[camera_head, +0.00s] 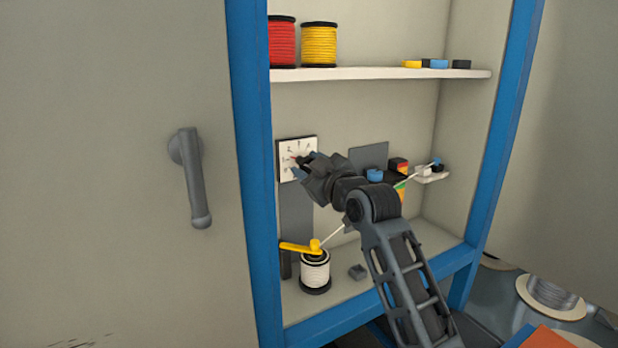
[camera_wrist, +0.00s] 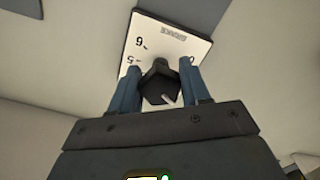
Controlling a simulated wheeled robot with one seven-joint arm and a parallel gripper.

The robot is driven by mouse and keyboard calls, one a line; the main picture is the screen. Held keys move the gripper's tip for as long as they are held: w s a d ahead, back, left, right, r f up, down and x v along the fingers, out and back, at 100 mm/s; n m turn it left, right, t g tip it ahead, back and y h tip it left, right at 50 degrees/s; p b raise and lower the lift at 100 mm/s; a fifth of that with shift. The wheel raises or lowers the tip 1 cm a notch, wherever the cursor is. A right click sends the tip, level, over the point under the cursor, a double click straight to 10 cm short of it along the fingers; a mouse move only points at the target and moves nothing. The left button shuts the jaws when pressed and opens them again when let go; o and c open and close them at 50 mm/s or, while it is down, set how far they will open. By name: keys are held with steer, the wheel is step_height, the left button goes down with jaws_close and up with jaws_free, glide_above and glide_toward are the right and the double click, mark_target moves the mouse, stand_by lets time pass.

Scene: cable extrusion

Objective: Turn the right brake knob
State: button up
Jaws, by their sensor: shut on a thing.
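The brake knob (camera_wrist: 158,88) is dark, with a white pointer line, on a white square dial plate (camera_wrist: 183,38). In the head view the dial plate (camera_head: 288,149) is on the cabinet's back wall at left, partly behind my gripper (camera_head: 301,167). In the wrist view the two blue fingers of my gripper (camera_wrist: 160,76) stand on either side of the knob and are shut on it. In the head view the knob is mostly hidden by the gripper.
A white spool (camera_head: 315,270) with a yellow arm (camera_head: 300,246) stands below the dial. A thin cable runs from it behind my arm. Red (camera_head: 283,42) and yellow (camera_head: 319,44) spools sit on the shelf (camera_head: 380,74). Blue posts (camera_head: 252,160) frame the opening.

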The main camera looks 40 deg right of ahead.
steer(key=shift+n+b, duration=1.25)
steer(key=shift+n, duration=0.55)
steer(key=o, duration=1)
steer(key=shift+b+v, duration=0.5)
steer(key=shift+v, duration=3.45)
